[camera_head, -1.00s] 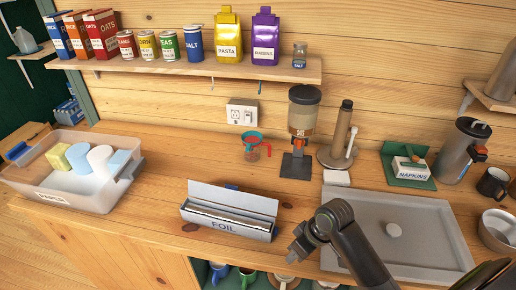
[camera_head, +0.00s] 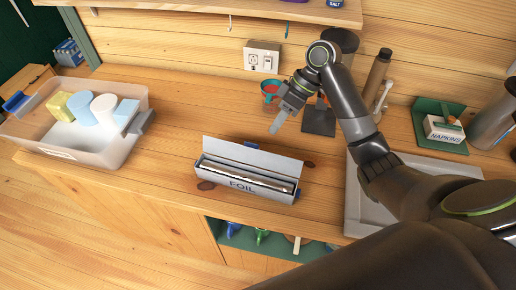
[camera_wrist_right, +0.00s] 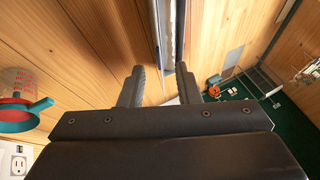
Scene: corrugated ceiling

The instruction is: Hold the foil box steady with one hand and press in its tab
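The foil box (camera_head: 240,184) lies on the wooden counter, long side to the front, with its lid (camera_head: 252,155) raised and a silver roll inside. I cannot make out its tab clearly. My right gripper (camera_head: 279,120) is in the air behind the box and a little to its right, apart from it. In the right wrist view its two fingers (camera_wrist_right: 160,82) stand apart with nothing between them, and the end of the box (camera_wrist_right: 167,30) shows beyond them. My left gripper is not in view.
A clear bin (camera_head: 117,150) with rolls and blocks stands at the left. A red and teal measuring cup (camera_head: 270,88) is close behind my right gripper. A grey tray (camera_head: 355,205) lies right of the box, partly under my right arm.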

